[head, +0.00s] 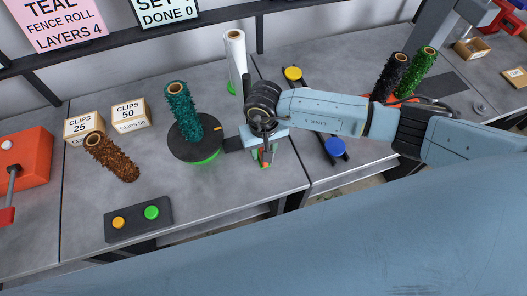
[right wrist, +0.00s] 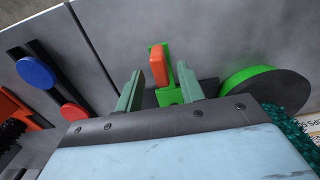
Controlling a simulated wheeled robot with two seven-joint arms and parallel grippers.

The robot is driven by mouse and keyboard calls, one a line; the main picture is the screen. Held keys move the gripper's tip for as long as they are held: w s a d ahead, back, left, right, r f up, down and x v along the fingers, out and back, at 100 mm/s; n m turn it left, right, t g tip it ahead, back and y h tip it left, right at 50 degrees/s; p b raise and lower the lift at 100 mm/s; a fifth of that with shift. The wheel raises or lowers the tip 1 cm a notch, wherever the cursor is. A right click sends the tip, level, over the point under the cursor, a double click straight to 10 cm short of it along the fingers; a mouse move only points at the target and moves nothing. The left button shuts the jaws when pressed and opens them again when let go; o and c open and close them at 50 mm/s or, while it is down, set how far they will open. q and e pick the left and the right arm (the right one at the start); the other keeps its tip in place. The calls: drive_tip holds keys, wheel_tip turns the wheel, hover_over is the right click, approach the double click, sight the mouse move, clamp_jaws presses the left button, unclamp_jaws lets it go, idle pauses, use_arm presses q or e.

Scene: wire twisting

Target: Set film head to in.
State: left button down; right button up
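The film head shows in the right wrist view as a green bracket (right wrist: 168,95) with an orange lever (right wrist: 159,66). In the head view its small orange and green part (head: 265,158) is mostly hidden under my right gripper (head: 264,146). In the right wrist view my right gripper (right wrist: 159,70) is open, with one green finger on each side of the lever and gaps visible. Whether a finger touches it I cannot tell. Beside the head, a teal roll (head: 181,105) stands on a black turntable (head: 183,150) with a green rim. My left gripper is not in view.
A white film roll (head: 236,60) stands behind the right arm. Yellow (head: 293,73) and blue (head: 335,147) knobs lie to the right. A button box (head: 138,217) sits at the front left, near a brown roll (head: 112,158) and clip boxes (head: 84,126). A gap separates the tables.

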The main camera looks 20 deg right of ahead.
drive_tip(key=shift+f, duration=1.25)
clamp_jaws()
